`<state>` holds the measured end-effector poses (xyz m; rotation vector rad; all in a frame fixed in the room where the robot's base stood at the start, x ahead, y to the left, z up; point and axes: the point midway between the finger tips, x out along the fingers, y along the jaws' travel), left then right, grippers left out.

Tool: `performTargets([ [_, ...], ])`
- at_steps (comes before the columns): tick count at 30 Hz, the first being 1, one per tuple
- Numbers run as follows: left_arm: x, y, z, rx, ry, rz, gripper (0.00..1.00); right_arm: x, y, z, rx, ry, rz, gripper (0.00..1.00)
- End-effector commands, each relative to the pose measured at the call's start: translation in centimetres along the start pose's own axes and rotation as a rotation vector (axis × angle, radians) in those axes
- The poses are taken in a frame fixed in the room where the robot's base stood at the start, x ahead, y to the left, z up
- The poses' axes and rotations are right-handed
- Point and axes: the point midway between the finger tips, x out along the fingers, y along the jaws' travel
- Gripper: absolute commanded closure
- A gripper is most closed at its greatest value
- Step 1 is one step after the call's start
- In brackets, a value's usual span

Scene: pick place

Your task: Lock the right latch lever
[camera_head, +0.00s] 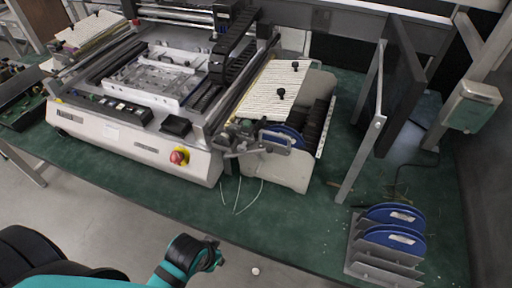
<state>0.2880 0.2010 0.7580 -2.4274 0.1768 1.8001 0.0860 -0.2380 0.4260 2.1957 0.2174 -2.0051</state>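A pick-and-place machine (135,137) stands on the green table, with a red and yellow knob (180,156) on its front. On its right side is a striped cream plate (265,90) with black knobs (281,93). A small grey metal bracket or lever (274,138) sits at the front of that side, by a blue reel. I cannot tell whether it is the right latch lever, or its state. My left arm, teal and black, comes in at the bottom left. Its dark end (211,256) is in front of the table, apart from the machine; its fingers are not clear. My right gripper is not visible.
A rack with blue reels (396,225) stands at the right front of the green table (290,215). A metal frame with a dark panel (400,85) rises behind it. Thin wires hang below the lever. The table's front middle is clear.

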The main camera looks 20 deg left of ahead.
Motion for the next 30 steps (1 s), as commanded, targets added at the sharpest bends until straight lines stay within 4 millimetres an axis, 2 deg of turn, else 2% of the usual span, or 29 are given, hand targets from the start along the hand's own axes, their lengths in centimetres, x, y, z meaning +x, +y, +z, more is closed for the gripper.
performTargets([
  [1, -1.7, 0.5, -1.5, -0.03, 0.063, 0.013, 1.0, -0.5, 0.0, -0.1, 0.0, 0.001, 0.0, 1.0],
  [7, -4.0, 1.9, -6.9, -0.181, 0.324, 0.074, 1.0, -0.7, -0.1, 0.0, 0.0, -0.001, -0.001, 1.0],
  [11, -7.0, 2.5, -10.9, -0.305, 0.534, 0.135, 1.0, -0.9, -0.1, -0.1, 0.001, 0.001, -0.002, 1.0],
  [15, -12.1, 2.6, -15.4, -0.47, 0.8, 0.228, 1.0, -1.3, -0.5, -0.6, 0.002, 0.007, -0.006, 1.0],
  [18, -15.8, 2.2, -17.5, -0.568, 0.966, 0.293, 1.0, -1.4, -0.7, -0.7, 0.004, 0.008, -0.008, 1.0],
  [21, -18.5, 1.7, -18.7, -0.634, 1.083, 0.342, 1.0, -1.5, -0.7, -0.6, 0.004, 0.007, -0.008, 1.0],
  [24, -20.2, 1.4, -19.3, -0.673, 1.152, 0.372, 1.0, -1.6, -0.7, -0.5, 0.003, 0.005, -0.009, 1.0],
  [30, -21.0, 1.2, -19.5, -0.689, 1.187, 0.387, 1.0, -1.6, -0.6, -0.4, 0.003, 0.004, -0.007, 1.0],
])
